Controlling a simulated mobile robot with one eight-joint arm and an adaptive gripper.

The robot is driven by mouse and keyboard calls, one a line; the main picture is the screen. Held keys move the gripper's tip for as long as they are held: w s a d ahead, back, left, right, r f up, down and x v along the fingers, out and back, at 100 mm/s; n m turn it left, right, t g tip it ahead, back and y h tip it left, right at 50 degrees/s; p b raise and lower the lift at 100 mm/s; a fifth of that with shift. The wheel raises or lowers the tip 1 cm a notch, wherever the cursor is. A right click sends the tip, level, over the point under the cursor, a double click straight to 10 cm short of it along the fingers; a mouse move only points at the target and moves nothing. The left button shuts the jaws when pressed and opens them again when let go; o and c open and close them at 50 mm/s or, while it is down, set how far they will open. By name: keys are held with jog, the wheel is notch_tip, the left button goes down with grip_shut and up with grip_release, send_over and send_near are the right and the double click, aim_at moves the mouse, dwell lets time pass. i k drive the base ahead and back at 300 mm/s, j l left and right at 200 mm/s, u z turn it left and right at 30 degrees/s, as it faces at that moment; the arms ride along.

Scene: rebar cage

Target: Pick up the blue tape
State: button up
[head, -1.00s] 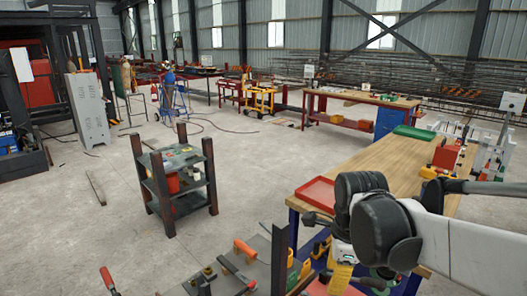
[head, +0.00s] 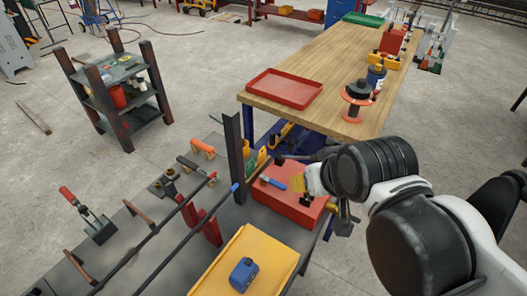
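A small blue boxy thing (head: 243,275), which looks like a blue tape measure, sits in a yellow tray (head: 273,238) at the bottom centre of the head view. The tray lies on a dark grey bench. My gripper (head: 293,180) reaches in from the right, above a red toolbox, up and to the right of the blue tape. Its two dark fingertips look spread apart with nothing held between them. My arm partly hides the gripper's body.
The red toolbox (head: 290,205) has a blue-handled tool (head: 272,182) on top. A dark upright post (head: 233,155) and long bars stand near the yellow tray. A wooden table (head: 335,85) with a red tray (head: 284,88) and spool (head: 357,98) lies behind.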

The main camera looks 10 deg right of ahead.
aim_at(245, 272)
jog(key=u, duration=1.1)
jog(key=k+l, duration=0.25)
jog(key=k, duration=0.25)
jog(key=k+l+z, duration=0.1)
jog(key=k+l, duration=0.2)
jog(key=k, duration=0.2)
jog(key=k+l+z, duration=0.1)
jog(key=k+l, duration=0.2)
jog(key=k, duration=0.2)
